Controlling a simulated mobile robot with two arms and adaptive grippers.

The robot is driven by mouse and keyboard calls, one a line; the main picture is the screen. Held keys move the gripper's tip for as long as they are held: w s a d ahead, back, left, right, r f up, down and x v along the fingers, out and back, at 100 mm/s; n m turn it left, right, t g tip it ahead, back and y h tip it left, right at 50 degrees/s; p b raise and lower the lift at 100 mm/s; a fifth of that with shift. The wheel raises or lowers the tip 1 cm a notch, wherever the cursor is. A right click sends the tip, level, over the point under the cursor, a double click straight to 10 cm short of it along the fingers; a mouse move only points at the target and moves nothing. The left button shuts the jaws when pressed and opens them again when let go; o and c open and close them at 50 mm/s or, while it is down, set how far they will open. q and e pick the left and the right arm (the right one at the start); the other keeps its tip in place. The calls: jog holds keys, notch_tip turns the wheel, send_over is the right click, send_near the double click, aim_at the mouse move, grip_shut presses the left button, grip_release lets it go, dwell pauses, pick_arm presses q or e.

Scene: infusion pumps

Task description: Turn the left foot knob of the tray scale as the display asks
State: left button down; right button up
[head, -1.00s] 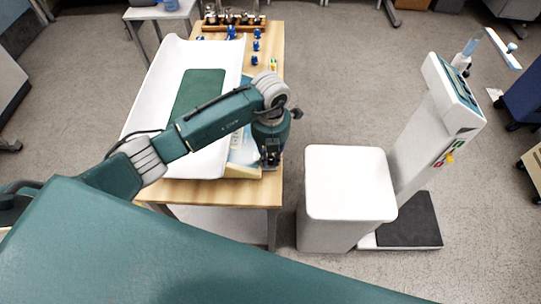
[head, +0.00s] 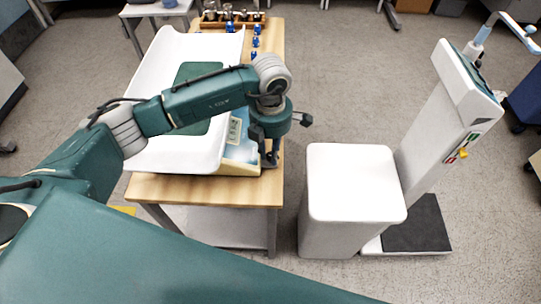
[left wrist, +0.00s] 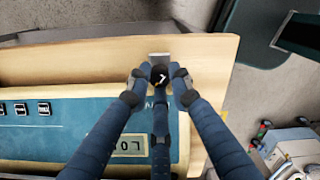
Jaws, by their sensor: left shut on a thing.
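The tray scale has a long white tray (head: 162,75) with a green mat and a teal front panel (head: 240,143) on a wooden table. In the left wrist view, the panel (left wrist: 70,125) shows several dark buttons and a display (left wrist: 128,146); its visible characters look like "LO", the rest hidden behind a finger. The foot knob (left wrist: 160,76) is small and black with a white mark, beside the panel's corner. My left gripper (head: 268,164) is at the scale's near right corner. In the left wrist view, its fingers (left wrist: 160,82) are shut around the knob. My right gripper is not in view.
The wooden table (head: 190,190) ends close to the gripper. A white box-shaped stand (head: 355,180) is to the right, beside a column scale with a dark platform (head: 417,222). Small blue items (head: 255,42) and a wooden rack (head: 232,25) are at the table's far end.

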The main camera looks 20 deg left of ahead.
pick_arm(q)
jog(key=shift+m+b, duration=0.45)
jog(key=shift+m, duration=0.15)
jog(key=c, duration=1.6)
grip_release()
jog(key=shift+o, duration=0.2)
